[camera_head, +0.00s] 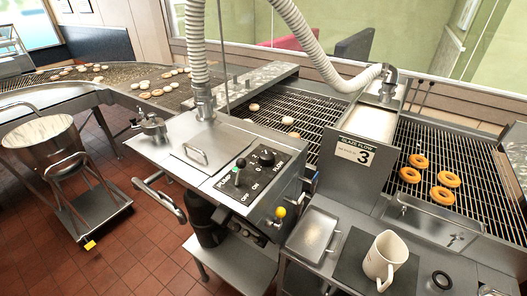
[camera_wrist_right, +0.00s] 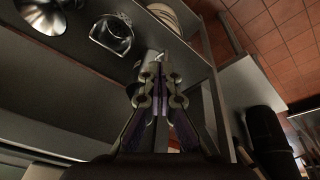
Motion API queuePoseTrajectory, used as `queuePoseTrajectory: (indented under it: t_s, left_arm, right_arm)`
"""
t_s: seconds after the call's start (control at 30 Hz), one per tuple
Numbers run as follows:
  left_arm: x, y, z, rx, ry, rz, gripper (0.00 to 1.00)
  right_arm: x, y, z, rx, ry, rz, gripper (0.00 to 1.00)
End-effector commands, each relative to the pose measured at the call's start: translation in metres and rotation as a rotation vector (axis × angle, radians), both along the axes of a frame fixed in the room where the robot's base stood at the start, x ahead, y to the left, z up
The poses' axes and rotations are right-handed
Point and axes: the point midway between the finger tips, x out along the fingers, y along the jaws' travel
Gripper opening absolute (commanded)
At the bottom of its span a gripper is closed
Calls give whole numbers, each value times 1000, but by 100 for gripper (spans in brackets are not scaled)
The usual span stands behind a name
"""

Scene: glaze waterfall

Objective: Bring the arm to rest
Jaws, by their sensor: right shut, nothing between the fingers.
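My right gripper (camera_wrist_right: 160,72) shows in the right wrist view, with its fingers shut together and nothing between them. It hangs in front of a dark grey shelf or counter side and seems to touch nothing, though the depth is hard to judge. The head view shows neither gripper. The glaze flow sign (camera_head: 355,150) reads 3.
A white mug (camera_head: 384,258) and a metal tray (camera_head: 316,235) stand on the front counter. Glazed rings (camera_head: 445,180) and pale rings (camera_head: 288,120) lie on the conveyor. A pot (camera_head: 42,146) stands on a cart at left. A metal post (camera_wrist_right: 216,108) is close right of my right gripper.

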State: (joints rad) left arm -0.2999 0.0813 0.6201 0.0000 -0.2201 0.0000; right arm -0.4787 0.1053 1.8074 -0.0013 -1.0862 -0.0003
Motion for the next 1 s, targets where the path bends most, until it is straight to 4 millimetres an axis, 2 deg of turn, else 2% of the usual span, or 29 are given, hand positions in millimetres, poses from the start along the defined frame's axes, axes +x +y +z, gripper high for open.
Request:
queuePoseTrajectory:
  t_s: [0.03,0.13,0.2,0.3,0.4,0.5,0.6,1.0]
  left_arm:
    - [0,0,-14,0,0,0,33]
    - [0,0,-29,0,0,0,33]
    - [0,0,-39,0,0,0,33]
    - [0,0,-51,0,0,0,33]
    - [0,0,-59,-1,0,0,33]
    - [0,-1,-64,-1,0,0,33]
    - [0,-1,-65,-1,0,0,33]
    - [0,-1,-64,-1,0,0,33]
  right_arm:
    - [-12,-3,-47,1,25,-6,0]
    - [-45,-10,-128,3,56,-14,0]
    - [-75,-13,-179,5,77,-21,0]
    - [-123,-17,-236,8,103,-27,0]
    - [-166,-18,-270,11,123,-33,0]
    - [-195,-18,-288,12,134,-36,0]
    - [-209,-18,-293,13,139,-37,0]
    - [-212,-18,-293,13,140,-37,0]
